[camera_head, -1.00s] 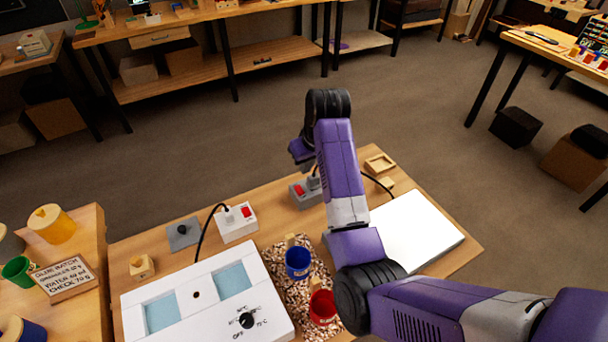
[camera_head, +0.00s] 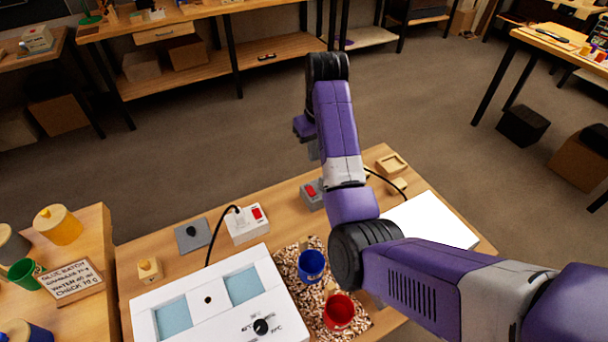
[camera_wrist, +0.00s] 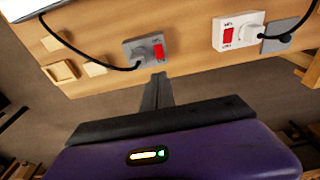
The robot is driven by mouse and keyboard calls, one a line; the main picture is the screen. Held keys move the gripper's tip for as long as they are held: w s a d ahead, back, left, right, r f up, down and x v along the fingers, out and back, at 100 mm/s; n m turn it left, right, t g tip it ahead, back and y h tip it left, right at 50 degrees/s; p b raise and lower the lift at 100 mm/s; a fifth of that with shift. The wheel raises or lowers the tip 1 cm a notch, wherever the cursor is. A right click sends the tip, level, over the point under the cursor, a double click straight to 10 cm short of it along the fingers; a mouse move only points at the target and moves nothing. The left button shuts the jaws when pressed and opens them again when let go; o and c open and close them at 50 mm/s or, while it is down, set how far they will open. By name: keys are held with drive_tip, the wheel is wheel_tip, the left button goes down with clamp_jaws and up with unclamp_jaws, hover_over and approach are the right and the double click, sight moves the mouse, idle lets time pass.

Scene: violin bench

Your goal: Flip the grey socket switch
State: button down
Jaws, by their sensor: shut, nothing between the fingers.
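The grey socket (camera_head: 312,195) sits on the bench behind the blue cup, partly hidden by my arm in the head view. In the wrist view the grey socket (camera_wrist: 148,50) shows its red switch (camera_wrist: 158,52) and a grey plug with a black cable. My gripper (camera_wrist: 159,76) is shut and empty. Its fingertips point at the grey socket and appear just short of its edge in the wrist view; I cannot tell the exact gap.
A white socket (camera_head: 246,226) with a red switch and plug stands to the left. A white two-well unit (camera_head: 220,300), a blue cup (camera_head: 311,265) and a red cup (camera_head: 339,311) stand nearer. A white panel (camera_head: 432,222) lies right. Small wooden pieces (camera_head: 392,164) lie behind it.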

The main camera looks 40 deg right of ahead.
drive_tip(key=shift+w, duration=0.1)
approach(309, 187)
drive_tip(key=f, duration=0.4)
drive_tip(key=w+f, duration=0.1)
drive_tip(key=f, duration=0.2)
drive_tip(key=shift+d, duration=0.1)
idle(0.4)
drive_tip(key=shift+r, duration=0.1)
